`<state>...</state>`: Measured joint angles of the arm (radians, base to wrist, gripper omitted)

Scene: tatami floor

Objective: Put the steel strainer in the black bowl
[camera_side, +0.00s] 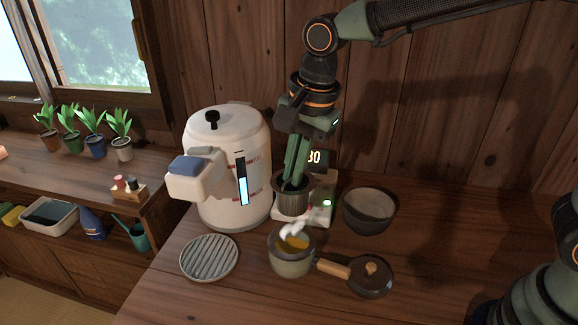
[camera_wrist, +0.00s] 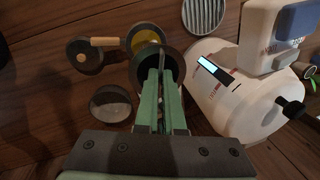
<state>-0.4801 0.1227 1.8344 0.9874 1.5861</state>
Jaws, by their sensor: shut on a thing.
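The steel strainer (camera_side: 292,204) is a dark, ribbed, upright cup at the middle of the side view, in front of a white device. My gripper (camera_side: 292,184) points down at it, with its green fingers reaching into its mouth, shut on it. In the wrist view my gripper (camera_wrist: 161,82) overlaps the strainer's round rim (camera_wrist: 174,58), and the fingers hide part of it. Whether the strainer's base is touching something is hard to tell. The black bowl (camera_side: 370,212) stands to the right of the strainer, empty, and also shows in the wrist view (camera_wrist: 110,104).
A large white water dispenser (camera_side: 222,140) stands close on the left. A steaming pot with yellow contents (camera_side: 291,252) sits in front, its wooden handle reaching right toward a dark round lid (camera_side: 370,276). A ribbed grey plate (camera_side: 209,258) lies front left. The table right of the bowl is clear.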

